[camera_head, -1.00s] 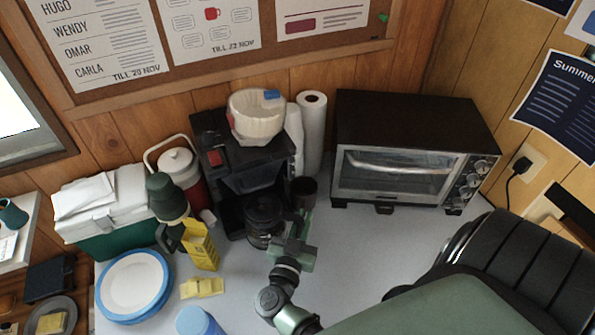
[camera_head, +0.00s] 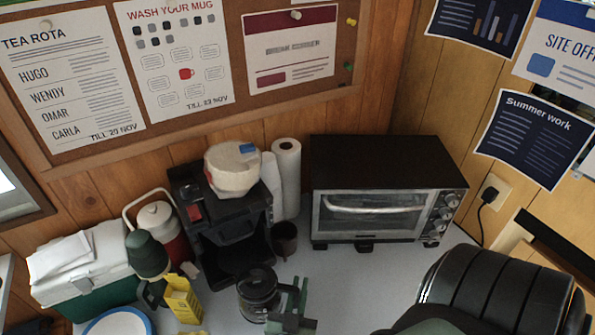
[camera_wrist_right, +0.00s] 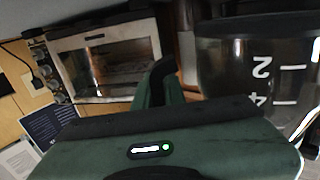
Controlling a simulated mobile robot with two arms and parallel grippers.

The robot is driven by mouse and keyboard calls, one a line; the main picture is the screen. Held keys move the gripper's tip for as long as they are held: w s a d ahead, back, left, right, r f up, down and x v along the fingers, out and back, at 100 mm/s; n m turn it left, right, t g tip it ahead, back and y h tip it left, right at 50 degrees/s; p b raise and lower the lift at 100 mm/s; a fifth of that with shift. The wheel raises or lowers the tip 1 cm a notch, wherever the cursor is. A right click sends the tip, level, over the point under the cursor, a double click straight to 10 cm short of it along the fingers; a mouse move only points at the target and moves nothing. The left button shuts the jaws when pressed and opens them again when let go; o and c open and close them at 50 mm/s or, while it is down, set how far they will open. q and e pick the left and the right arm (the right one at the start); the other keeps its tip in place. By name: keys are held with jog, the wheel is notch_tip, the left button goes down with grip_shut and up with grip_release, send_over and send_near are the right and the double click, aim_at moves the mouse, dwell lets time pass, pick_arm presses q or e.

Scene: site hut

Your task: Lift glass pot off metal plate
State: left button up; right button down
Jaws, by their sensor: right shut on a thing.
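The glass pot (camera_head: 257,294), dark and see-through with a black rim, is in front of the black coffee maker (camera_head: 188,211), clear of most of its dark lower bay. In the right wrist view the pot (camera_wrist_right: 240,62) is close up, with white "2" and "4" marks. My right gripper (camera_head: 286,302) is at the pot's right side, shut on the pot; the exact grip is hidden. The metal plate cannot be made out in the dark bay. Whether the pot hangs clear of the counter I cannot tell.
A toaster oven (camera_head: 372,219) stands right of the coffee maker, with a dark cup (camera_head: 285,240) between. A yellow carton (camera_head: 183,300) and a green flask (camera_head: 147,254) stand left. The counter before the oven (camera_head: 350,285) is clear.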

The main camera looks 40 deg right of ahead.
jog(key=shift+r, duration=0.25)
jog(key=shift+s, duration=0.1)
